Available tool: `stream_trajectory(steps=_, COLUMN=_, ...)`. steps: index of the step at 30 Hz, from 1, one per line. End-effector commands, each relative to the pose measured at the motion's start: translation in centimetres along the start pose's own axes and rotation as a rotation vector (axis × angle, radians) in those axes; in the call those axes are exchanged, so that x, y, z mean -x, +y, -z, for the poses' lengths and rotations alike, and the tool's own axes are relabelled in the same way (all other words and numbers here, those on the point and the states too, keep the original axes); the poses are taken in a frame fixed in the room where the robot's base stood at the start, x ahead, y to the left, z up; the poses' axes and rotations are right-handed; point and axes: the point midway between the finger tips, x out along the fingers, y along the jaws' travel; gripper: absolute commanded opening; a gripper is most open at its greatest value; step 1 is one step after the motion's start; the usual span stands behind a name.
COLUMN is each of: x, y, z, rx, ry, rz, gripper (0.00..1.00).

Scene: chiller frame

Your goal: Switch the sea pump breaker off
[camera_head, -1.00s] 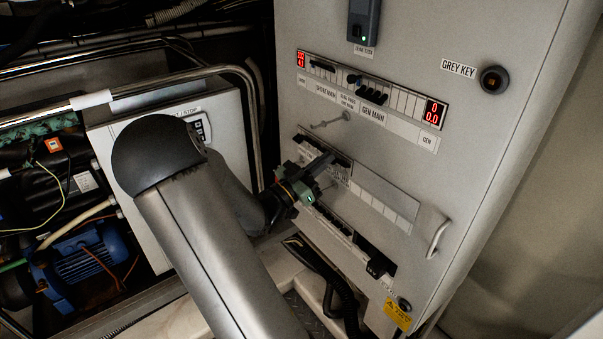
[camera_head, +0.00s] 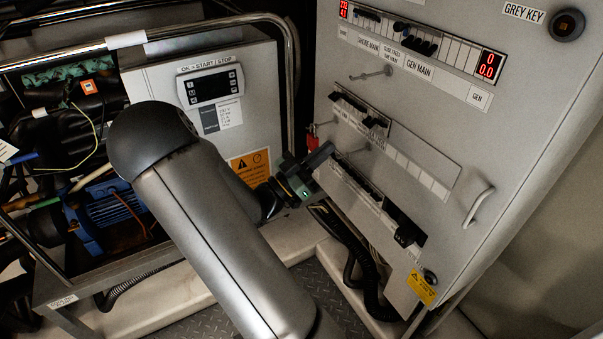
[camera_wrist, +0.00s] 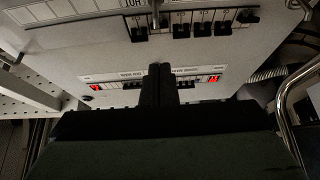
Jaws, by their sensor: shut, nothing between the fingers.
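The grey breaker cabinet (camera_head: 440,165) stands at right, with rows of black breaker switches. The middle row (camera_head: 350,103) has black switches on its left part. The lower row (camera_head: 362,185) sits below it. I cannot read which switch is the sea pump breaker. My gripper (camera_head: 325,157) is shut and empty near the cabinet's left edge, at a height between these two rows. In the wrist view, my fingers (camera_wrist: 160,82) are together, with one row of black switches (camera_wrist: 200,29) above them in the picture. Contact with the panel cannot be told.
The top row (camera_head: 410,40) lies between red displays. A latch handle (camera_head: 371,75) and a grab handle (camera_head: 478,205) stick out from the cabinet. A control box (camera_head: 212,88), a metal rail (camera_head: 200,24) and a blue motor (camera_head: 110,205) are at left. Black hoses (camera_head: 350,245) run below.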

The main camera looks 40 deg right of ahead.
Motion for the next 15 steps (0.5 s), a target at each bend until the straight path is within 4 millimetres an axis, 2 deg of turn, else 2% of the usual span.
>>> stream_trajectory(steps=1, x=1.4, y=-0.1, z=-0.2, rx=0.000, ry=0.001, rz=0.005, gripper=0.00)
stream_trajectory(steps=6, x=4.6, y=0.0, z=-0.1, rx=0.000, ry=0.001, rz=0.002, gripper=0.00)
stream_trajectory(steps=10, x=6.1, y=0.0, z=-0.1, rx=-0.001, ry=0.001, rz=0.002, gripper=0.00)
stream_trajectory(steps=15, x=6.8, y=0.1, z=0.0, rx=0.000, ry=0.001, rz=-0.002, gripper=0.00)
